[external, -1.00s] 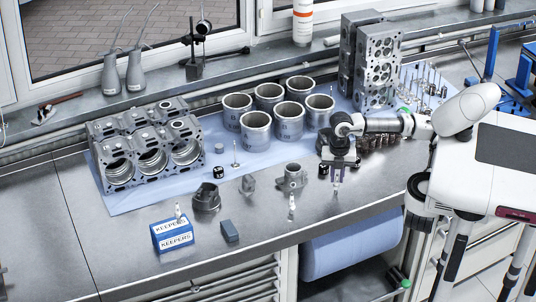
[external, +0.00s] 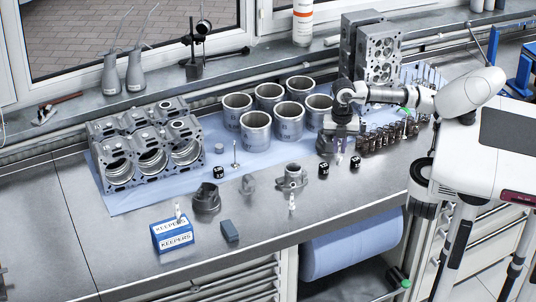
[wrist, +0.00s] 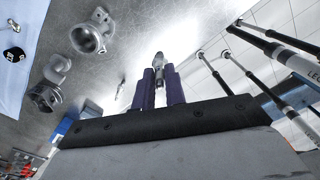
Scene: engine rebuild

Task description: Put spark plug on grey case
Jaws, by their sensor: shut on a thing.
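My gripper (external: 340,150) is over the right part of the bench in the external view, in front of the cylinder liners. In the wrist view its purple fingers (wrist: 161,88) are shut on a spark plug (wrist: 158,60), whose metal tip sticks out beyond them. The small grey case (external: 230,232) lies on the bench right of the blue keepers box, well to the front left of my gripper. It also seems to show, partly hidden by my gripper body, in the wrist view (wrist: 91,108). A similar small white plug-like part (external: 292,202) stands at the bench's front.
The blue keepers box (external: 173,240) has a small white part on top. The engine block (external: 147,160) and liners (external: 256,132) fill the back. The bench beside the grey case is clear.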

